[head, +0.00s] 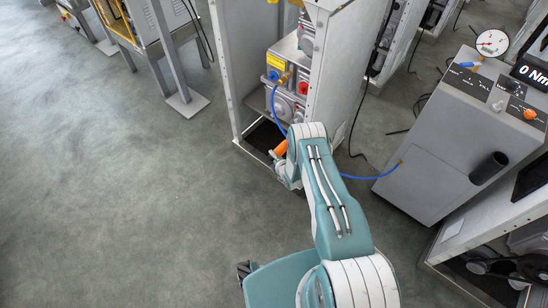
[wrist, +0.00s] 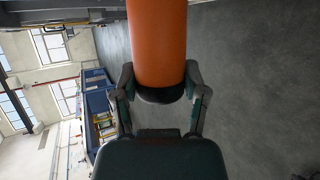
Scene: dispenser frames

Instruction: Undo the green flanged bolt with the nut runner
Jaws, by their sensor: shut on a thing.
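The nut runner has an orange cylindrical body (wrist: 158,40) with a black end cap in the wrist view. My gripper (wrist: 160,72) is shut on it, one finger on each side near the black end. In the head view a short orange part of the nut runner (head: 281,148) shows beside my arm's wrist, in front of the open dispenser frame. My wrist hides most of the gripper there. A blue hose runs by the nut runner. I cannot make out the green flanged bolt in either view, nor whether the tool touches anything.
The dispenser frame (head: 233,80) has tall grey side panels and holds grey units with blue and red round parts. A grey control cabinet (head: 440,130) with a dial and a "0 Nm" display stands at right, with the blue hose at its side. Floor at left is clear.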

